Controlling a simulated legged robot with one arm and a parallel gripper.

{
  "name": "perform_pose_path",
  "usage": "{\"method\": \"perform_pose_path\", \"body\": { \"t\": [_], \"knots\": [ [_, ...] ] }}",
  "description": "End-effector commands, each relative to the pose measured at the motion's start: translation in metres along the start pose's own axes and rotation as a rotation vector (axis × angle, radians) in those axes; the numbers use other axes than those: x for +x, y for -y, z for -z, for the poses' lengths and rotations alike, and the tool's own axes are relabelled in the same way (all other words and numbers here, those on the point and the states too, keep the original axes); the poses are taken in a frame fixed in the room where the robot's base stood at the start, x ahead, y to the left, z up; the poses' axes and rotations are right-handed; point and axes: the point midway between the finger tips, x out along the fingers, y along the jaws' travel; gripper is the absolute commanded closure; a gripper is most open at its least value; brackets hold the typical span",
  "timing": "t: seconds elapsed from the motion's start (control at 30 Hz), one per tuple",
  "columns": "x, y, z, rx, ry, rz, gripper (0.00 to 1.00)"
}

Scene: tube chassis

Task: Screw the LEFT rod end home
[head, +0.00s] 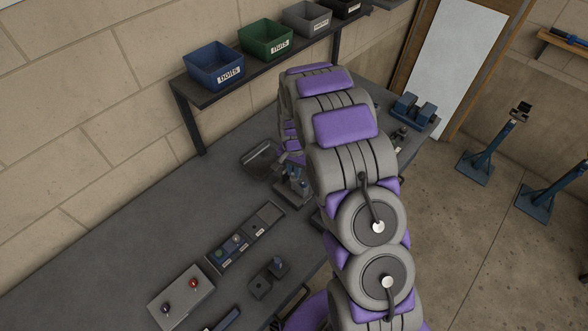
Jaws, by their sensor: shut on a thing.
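My gripper (291,172) is low over the workbench, past the bend of my arm, and partly hidden by it. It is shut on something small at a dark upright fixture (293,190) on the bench. The held thing is too small and shaded to make out, so I cannot tell whether it is the left rod end or how far it is screwed in. I cannot make out the rod ends or the tube chassis; my arm covers much of the bench there.
A labelled compartment tray (268,217), a dark block (260,287) and a grey box (163,311) with red and black knobs lie on the bench. A shelf (183,88) above holds a blue bin (207,69) and a green bin (262,42). Blue stands (480,163) are on the floor at right.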

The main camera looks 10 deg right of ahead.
Motion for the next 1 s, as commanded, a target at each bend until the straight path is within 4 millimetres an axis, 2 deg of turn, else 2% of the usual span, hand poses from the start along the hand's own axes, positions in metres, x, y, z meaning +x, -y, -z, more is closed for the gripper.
{"method": "perform_pose_path", "body": {
  "t": [0.17,0.5,0.67,0.7,1.0],
  "knots": [
    [-0.0017,0.0013,0.0014,-0.134,-0.004,0.003,1.00],
    [-0.0017,0.0013,0.0014,-0.162,-0.005,0.003,1.00],
    [-0.0013,0.0017,0.0011,-0.337,-0.004,0.005,1.00],
    [-0.0014,0.0010,0.0016,-0.326,-0.004,0.004,0.82],
    [-0.0001,0.0008,0.0013,-0.322,-0.002,0.001,0.56]
  ]
}}
